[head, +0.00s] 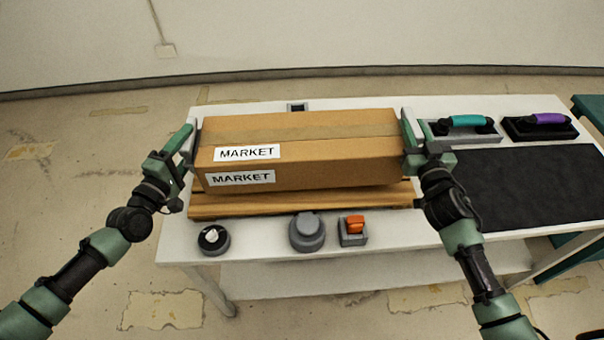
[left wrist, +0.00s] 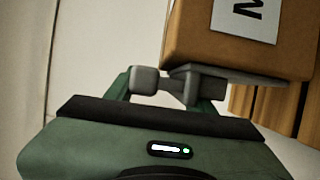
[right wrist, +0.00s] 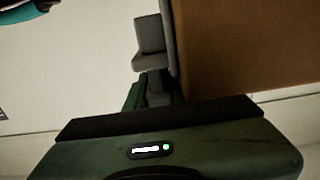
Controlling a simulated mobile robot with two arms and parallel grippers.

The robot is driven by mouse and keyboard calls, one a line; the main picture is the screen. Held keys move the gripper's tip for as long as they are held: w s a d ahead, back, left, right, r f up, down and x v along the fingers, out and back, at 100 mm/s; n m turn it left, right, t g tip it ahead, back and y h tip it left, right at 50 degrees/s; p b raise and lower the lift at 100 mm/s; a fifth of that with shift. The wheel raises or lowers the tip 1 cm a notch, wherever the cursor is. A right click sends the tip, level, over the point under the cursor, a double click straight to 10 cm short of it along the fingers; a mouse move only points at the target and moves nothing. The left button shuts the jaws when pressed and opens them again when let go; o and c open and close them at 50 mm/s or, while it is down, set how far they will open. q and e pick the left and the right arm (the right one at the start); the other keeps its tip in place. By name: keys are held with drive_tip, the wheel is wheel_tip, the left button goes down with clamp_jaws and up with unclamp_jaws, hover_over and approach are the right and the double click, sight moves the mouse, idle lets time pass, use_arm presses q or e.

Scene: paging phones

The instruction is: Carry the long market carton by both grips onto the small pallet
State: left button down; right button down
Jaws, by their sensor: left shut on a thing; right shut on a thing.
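The long brown market carton (head: 320,160), with white MARKET labels on its top and front, is level over the small wooden pallet (head: 300,203). The pallet's front part shows below it; I cannot tell whether a small gap is left between them. My left gripper (head: 188,150) is shut on the grey grip at the carton's left end; that grip also shows in the left wrist view (left wrist: 190,75). My right gripper (head: 415,148) is shut on the grey grip at the right end, seen in the right wrist view (right wrist: 150,45). The pallet's back is hidden.
A white table (head: 480,255) bears all this. In front of the pallet are a round dial (head: 213,239), a grey round knob (head: 307,232) and an orange switch (head: 353,228). At right are a teal-handled tool (head: 468,122), a purple-handled tool (head: 545,121) and a black mat (head: 530,187).

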use_arm(q)
drive_tip(key=shift+a, duration=0.15)
